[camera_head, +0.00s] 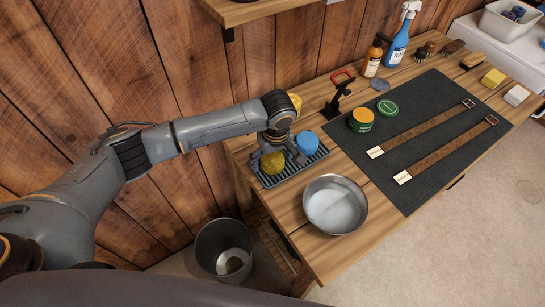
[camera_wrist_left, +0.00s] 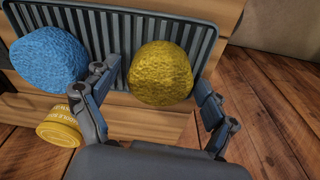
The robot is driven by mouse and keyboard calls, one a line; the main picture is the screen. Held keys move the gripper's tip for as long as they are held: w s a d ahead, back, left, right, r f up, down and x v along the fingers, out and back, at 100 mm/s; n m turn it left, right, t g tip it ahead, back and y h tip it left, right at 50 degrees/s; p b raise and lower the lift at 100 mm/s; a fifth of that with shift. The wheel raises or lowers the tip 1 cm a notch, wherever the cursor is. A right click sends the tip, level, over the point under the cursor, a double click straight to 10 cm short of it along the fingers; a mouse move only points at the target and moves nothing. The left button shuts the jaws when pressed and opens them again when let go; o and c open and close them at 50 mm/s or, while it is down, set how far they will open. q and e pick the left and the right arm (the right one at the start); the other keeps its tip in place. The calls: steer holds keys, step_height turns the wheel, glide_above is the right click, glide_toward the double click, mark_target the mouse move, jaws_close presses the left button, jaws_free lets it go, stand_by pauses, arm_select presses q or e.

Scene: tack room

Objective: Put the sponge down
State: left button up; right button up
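A round, rough yellow sponge (camera_head: 272,162) is at the left end of the dark ribbed rack (camera_head: 294,176) on the workbench. A round blue sponge (camera_head: 307,142) sits on the rack to its right. My left gripper (camera_wrist_left: 158,90) is open. In the left wrist view the yellow sponge (camera_wrist_left: 161,73) lies between and beyond its fingertips, with a gap visible on each side. The blue sponge (camera_wrist_left: 48,60) is outside the left finger. In the head view the gripper partly hides the rack. My right gripper is in neither view.
A metal bowl (camera_head: 335,205) stands right of the rack, near the bench's front edge. A yellow tin (camera_wrist_left: 58,126) is behind the rack. A dark mat (camera_head: 428,150) with leather straps covers the middle of the bench. A bin (camera_head: 223,250) stands on the floor below.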

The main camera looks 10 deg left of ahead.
mark_target(274, 161)
arm_select(q)
step_height(274, 161, up, 12)
steer(key=s+b, duration=0.1)
steer(key=b, duration=0.1)
steer(key=shift+d, duration=0.45)
steer(key=shift+s+r, duration=0.1)
jaws_close()
steer(key=shift+a, duration=0.1)
stand_by(1.1)
